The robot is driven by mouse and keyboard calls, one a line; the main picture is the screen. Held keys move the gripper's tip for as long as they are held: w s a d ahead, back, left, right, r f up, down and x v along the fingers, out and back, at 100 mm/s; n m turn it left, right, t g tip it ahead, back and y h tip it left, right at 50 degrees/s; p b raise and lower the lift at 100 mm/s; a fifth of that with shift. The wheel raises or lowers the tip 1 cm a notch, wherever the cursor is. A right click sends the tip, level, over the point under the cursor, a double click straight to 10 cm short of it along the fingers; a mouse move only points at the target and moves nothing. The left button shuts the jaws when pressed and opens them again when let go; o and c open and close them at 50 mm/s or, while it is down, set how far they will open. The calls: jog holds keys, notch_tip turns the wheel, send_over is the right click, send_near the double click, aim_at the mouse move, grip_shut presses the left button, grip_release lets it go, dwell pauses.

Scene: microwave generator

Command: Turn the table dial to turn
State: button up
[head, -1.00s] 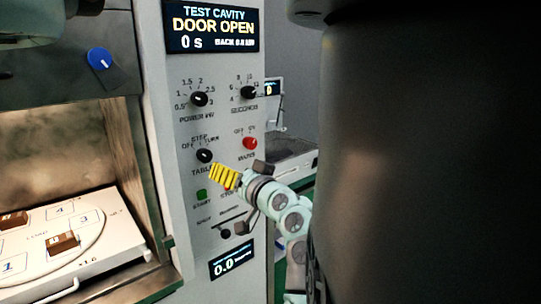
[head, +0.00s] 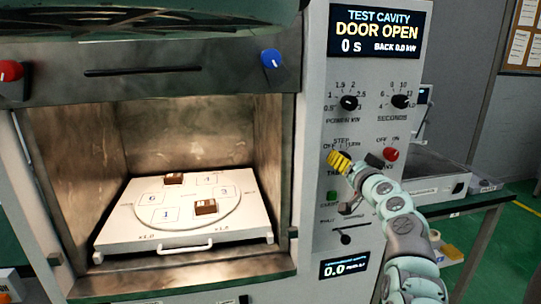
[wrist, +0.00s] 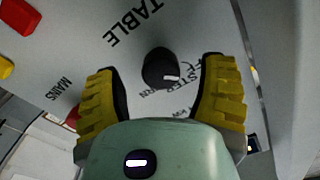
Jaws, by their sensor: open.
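The table dial (wrist: 158,66) is a round black knob with a white pointer mark, on the grey control panel (wrist: 95,60). In the wrist view it sits between the two yellow ribbed fingers of my gripper (wrist: 163,92), with a visible gap on each side. The fingers are apart and hold nothing. The mark points to the lower right of that view, towards printed position labels; which one it meets is unclear. In the head view my gripper (head: 339,162) is at the panel and mostly covers the dial. The OFF, STEP and TURN labels are partly visible there.
Above are the power dial (head: 349,103) and seconds dial (head: 400,101); the red mains knob (head: 391,154) is close right. The green start button (head: 332,197) and a slider (head: 346,239) are below. The open cavity holds a white tray (head: 130,238). The display reads DOOR OPEN.

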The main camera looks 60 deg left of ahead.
jog(key=shift+x, duration=0.9)
jog(key=shift+s, duration=0.1)
jog(key=shift+d, duration=0.1)
jog(key=c, duration=1.2)
